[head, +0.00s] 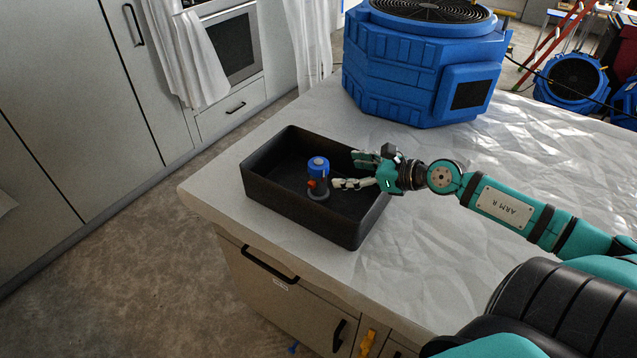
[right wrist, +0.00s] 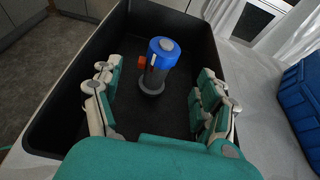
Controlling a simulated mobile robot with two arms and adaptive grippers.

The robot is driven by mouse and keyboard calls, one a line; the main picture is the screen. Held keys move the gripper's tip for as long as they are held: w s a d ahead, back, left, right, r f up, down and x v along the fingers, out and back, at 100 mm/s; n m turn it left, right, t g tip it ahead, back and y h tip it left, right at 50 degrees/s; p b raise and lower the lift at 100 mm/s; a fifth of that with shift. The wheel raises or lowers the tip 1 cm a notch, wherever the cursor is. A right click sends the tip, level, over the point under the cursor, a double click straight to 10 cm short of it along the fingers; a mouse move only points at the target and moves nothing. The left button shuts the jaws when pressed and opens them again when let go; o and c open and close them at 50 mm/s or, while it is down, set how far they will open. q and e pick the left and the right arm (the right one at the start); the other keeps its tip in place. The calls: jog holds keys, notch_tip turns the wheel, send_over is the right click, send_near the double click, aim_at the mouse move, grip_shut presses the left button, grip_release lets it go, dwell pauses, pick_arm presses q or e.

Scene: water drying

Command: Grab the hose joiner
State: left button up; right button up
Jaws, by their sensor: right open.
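The hose joiner (head: 318,177) stands upright inside a black tray on the counter in the head view. It has a blue top, a grey lower body with a flared base and a small red-orange part on its side. It also shows in the right wrist view (right wrist: 154,70), ahead of the fingers and between their lines. My right gripper (head: 347,172) reaches into the tray from the right, close to the joiner. Its fingers (right wrist: 158,95) are spread open with nothing between the pads. I cannot tell whether any finger touches the joiner. My left gripper is not in view.
The black tray (head: 290,213) has raised walls around the joiner and sits near the counter's corner. A large blue air machine (head: 400,75) stands behind it on the plastic-covered counter (head: 440,250). The counter right of the tray is clear beneath my arm.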

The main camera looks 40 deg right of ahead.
aim_at(327, 167)
jog(key=p+x, duration=0.1)
jog(key=x, duration=0.3)
jog(key=shift+w+r, duration=0.1)
jog(key=shift+r, duration=0.05)
jog(key=shift+w+a+f, duration=0.15)
jog(key=shift+w+f, duration=0.1)
jog(key=shift+w, duration=0.15)
jog(key=shift+w+a+p, duration=0.1)
jog(key=shift+w+p, duration=0.25)
jog(key=shift+w, duration=0.25)
jog(key=p+x, duration=0.1)
jog(key=x, duration=0.2)
jog(key=shift+w+f, duration=0.1)
jog(key=shift+w, duration=0.1)
jog(key=shift+w+a+f, duration=0.1)
jog(key=shift+w+f, duration=0.15)
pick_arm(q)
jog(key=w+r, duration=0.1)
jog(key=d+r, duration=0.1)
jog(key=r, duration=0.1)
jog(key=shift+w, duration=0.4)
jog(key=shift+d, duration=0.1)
pick_arm(e)
jog(key=shift+s, duration=0.1)
jog(key=shift+c, duration=0.4)
jog(key=shift+c, duration=1.2)
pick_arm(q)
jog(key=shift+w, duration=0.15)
pick_arm(e)
grip_shut()
